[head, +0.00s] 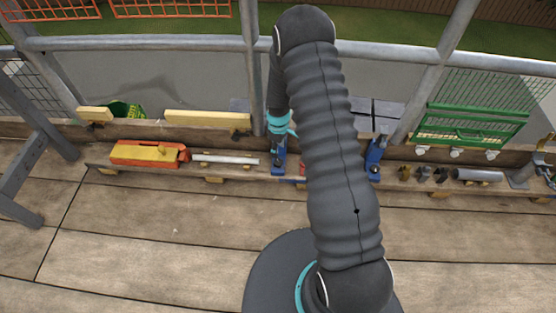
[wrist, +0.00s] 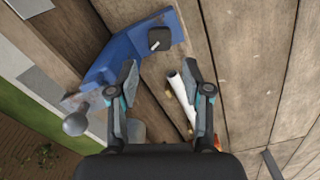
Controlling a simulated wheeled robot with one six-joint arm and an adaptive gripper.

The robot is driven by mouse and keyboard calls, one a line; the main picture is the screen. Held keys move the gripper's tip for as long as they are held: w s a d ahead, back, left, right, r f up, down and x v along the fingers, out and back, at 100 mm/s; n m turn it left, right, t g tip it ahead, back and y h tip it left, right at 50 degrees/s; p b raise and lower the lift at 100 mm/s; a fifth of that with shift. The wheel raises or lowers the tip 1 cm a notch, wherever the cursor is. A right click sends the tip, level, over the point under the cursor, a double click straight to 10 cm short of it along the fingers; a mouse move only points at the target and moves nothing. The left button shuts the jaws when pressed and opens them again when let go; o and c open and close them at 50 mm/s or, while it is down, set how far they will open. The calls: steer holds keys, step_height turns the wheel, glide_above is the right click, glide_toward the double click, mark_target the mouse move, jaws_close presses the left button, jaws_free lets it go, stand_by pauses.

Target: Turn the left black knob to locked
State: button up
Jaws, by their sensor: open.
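A blue metal tool (head: 278,166) stands on the plank shelf, left of my arm. In the wrist view a blue angled tool (wrist: 120,52) carries a squarish black knob (wrist: 160,39). The knob lies just beyond my fingertips, roughly in line with the gap between them, and does not look touched. My gripper (wrist: 160,68) is open and empty; in the head view it is partly hidden at the left blue tool. A second blue tool (head: 375,158) stands right of my arm, partly covered by it. I cannot read any lock marking.
A grey ball-ended lever (wrist: 76,123) sticks out beside my left finger. A white rod (wrist: 182,92) lies between the fingers in view. An orange and yellow tool (head: 147,153) and a pale bar (head: 226,160) lie on the shelf at left. Green rack (head: 468,127) and clamps stand at right.

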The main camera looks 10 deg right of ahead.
mark_target(278, 162)
step_height(278, 162, down, 8)
steer(key=shift+f, duration=0.2)
steer(key=shift+c, duration=0.2)
steer(key=c, duration=0.8)
